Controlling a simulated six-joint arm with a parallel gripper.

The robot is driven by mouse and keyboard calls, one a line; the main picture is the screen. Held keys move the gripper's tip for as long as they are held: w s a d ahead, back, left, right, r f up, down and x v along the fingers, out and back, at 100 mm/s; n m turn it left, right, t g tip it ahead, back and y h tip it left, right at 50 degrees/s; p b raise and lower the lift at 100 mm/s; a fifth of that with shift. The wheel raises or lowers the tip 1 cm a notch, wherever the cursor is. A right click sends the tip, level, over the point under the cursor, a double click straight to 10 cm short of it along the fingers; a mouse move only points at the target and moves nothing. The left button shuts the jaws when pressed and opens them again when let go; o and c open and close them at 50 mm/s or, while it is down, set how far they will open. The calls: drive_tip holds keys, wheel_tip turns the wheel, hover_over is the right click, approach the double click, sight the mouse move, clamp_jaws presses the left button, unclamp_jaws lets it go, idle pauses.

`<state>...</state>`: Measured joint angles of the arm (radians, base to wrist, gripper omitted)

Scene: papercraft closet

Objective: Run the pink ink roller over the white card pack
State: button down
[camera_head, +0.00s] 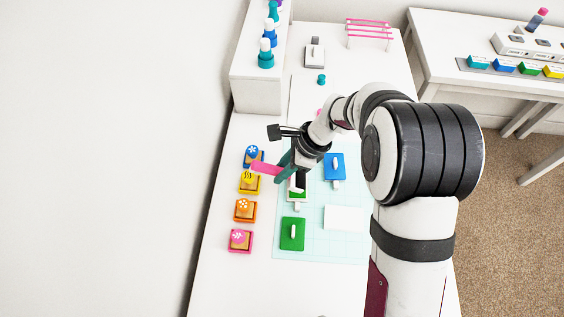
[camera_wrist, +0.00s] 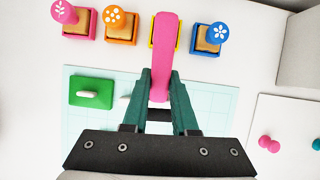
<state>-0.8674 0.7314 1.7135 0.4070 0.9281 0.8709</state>
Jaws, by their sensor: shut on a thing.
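My gripper (camera_head: 284,169) has teal fingers shut on a long pink piece (camera_head: 265,168), which appears to be the pink ink roller. It points left, above the row of stamps and the left edge of the mat. In the wrist view the pink roller (camera_wrist: 163,45) rises between the fingertips (camera_wrist: 160,88), and its far end covers part of the yellow stamp pad. A flat white rectangle (camera_head: 344,218), apparently the white card pack, lies on the mat, below and right of my gripper and apart from the roller. I cannot make it out in the wrist view.
The pale cutting mat (camera_head: 322,246) holds a green block (camera_head: 292,234) and a blue block (camera_head: 335,172). Several coloured stamps stand left of the mat, including an orange one (camera_head: 245,211). A white shelf (camera_head: 259,95) stands behind.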

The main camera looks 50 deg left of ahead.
drive_tip(key=shift+f, duration=0.15)
drive_tip(key=shift+w+d+f, duration=0.1)
drive_tip(key=shift+f, duration=0.2)
idle(0.3)
drive_tip(key=shift+f, duration=0.65)
idle(1.0)
drive_tip(key=shift+r, duration=0.7)
drive_tip(key=shift+f, duration=0.75)
idle(0.6)
